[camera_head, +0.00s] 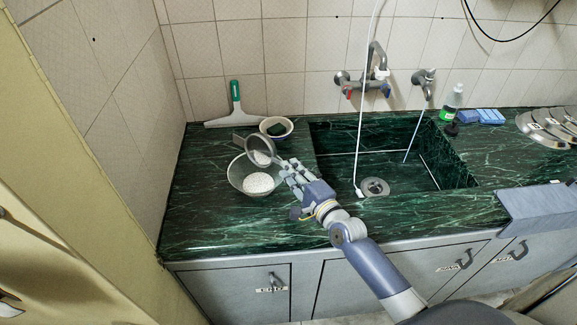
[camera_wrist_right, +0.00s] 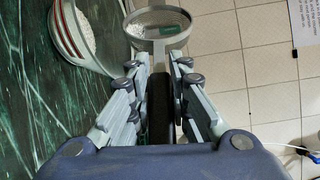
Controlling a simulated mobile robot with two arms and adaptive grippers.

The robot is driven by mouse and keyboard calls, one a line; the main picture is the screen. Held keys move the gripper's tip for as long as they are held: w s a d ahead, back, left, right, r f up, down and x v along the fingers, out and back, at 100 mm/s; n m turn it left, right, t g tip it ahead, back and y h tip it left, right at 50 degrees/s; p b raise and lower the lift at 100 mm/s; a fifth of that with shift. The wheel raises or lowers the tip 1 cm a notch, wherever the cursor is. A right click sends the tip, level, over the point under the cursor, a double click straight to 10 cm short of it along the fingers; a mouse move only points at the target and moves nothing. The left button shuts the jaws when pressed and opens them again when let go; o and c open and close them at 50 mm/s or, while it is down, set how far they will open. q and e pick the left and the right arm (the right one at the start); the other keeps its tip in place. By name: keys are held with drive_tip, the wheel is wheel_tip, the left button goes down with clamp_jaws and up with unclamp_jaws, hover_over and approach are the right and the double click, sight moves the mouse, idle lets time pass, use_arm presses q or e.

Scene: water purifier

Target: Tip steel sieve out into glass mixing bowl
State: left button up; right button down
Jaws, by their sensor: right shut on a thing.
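The steel sieve (camera_head: 271,145) is tilted on its side above the back of the glass mixing bowl (camera_head: 233,180). White grains lie in the bottom of the bowl. White also shows inside the sieve's ring; I cannot tell whether it is in the sieve or seen through it. My right gripper (camera_head: 287,167) is shut on the sieve's handle, just right of the bowl. In the right wrist view the dark handle runs between the fingers to the sieve (camera_wrist_right: 158,46), and a bowl rim (camera_wrist_right: 66,35) with white contents shows at upper left. My left gripper is not in view.
A small bowl (camera_head: 289,130) with something dark green stands close behind the sieve. A squeegee (camera_head: 235,96) leans at the back wall. The sink (camera_head: 410,180) with a hanging white hose lies right of my gripper. The green counter in front of the glass bowl is clear.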

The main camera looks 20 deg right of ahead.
drive_tip(key=shift+w+d+r+m+g+y+p, duration=0.4)
drive_tip(key=shift+d+m+g+y+p, duration=0.45)
drive_tip(key=shift+m+p, duration=1)
drive_tip(key=shift+w+d+r+m+g+y+p, duration=0.25)
drive_tip(key=shift+w+d+m+g+y+p, duration=0.25)
drive_tip(key=shift+m+g+p, duration=0.9)
drive_tip(key=shift+w+d+r+m+g+y+p, duration=0.4)
drive_tip(key=shift+d+m+g+y+p, duration=0.25)
drive_tip(key=shift+m+p, duration=1.6)
drive_tip(key=shift+m+b, duration=0.4)
drive_tip(key=shift+b, duration=0.05)
drive_tip(key=shift+r+p, duration=0.9)
drive_tip(key=shift+r, duration=1.55)
